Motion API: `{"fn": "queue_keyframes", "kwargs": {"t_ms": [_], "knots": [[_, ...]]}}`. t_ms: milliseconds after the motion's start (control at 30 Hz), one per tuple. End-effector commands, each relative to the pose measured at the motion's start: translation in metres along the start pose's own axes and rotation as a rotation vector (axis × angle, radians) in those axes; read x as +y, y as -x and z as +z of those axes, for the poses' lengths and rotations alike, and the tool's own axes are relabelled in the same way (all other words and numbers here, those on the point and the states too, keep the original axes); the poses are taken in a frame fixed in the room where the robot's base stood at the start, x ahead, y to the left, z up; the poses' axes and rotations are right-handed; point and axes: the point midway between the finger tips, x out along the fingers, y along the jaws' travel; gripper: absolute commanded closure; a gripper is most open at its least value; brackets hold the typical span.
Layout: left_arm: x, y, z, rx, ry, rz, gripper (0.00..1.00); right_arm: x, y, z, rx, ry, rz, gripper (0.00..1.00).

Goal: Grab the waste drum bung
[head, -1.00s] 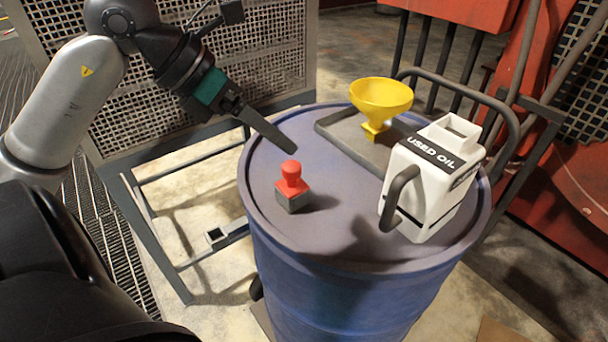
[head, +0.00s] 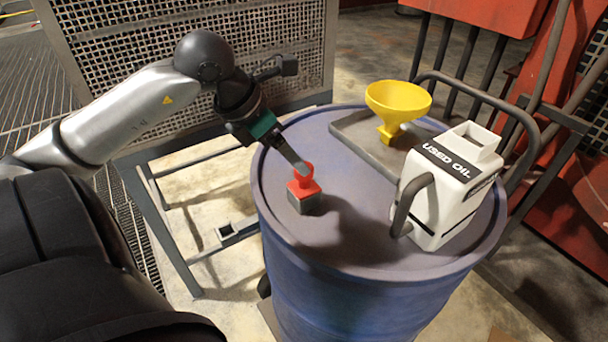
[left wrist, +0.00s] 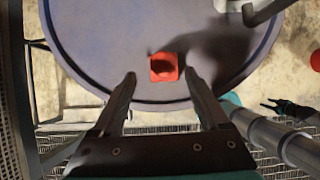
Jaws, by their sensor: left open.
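The waste drum bung is a red knob with a square base (head: 304,186) on a dark grey block, upright on the lid of the blue drum (head: 340,290), near its left side. In the left wrist view the red bung (left wrist: 164,68) shows between and just beyond the fingertips. My left gripper (head: 302,166) is open, its fingers pointing down at the bung from behind and left. A finger overlaps the top of the red knob in the head view; I cannot tell whether it touches.
A white used oil jug (head: 448,190) stands on the right of the lid. A yellow funnel (head: 398,100) stands on a grey tray (head: 352,128) at the back. A metal mesh cage (head: 150,60) is behind left. The front of the lid is clear.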

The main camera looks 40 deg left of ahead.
Motion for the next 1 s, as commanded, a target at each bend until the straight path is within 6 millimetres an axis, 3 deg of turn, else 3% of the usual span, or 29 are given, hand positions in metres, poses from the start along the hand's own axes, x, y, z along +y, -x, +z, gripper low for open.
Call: {"fn": "queue_keyframes", "kwargs": {"t_ms": [700,1000], "knots": [[-0.005,-0.05,0.005,-0.001,0.0,-0.001,0.22,-0.001,0.007,-0.001,0.001,-0.003,-0.002,0.5],[-0.005,-0.053,0.005,-0.001,0.0,-0.001,0.22,-0.001,0.007,-0.001,0.002,-0.003,-0.001,0.5]]}}
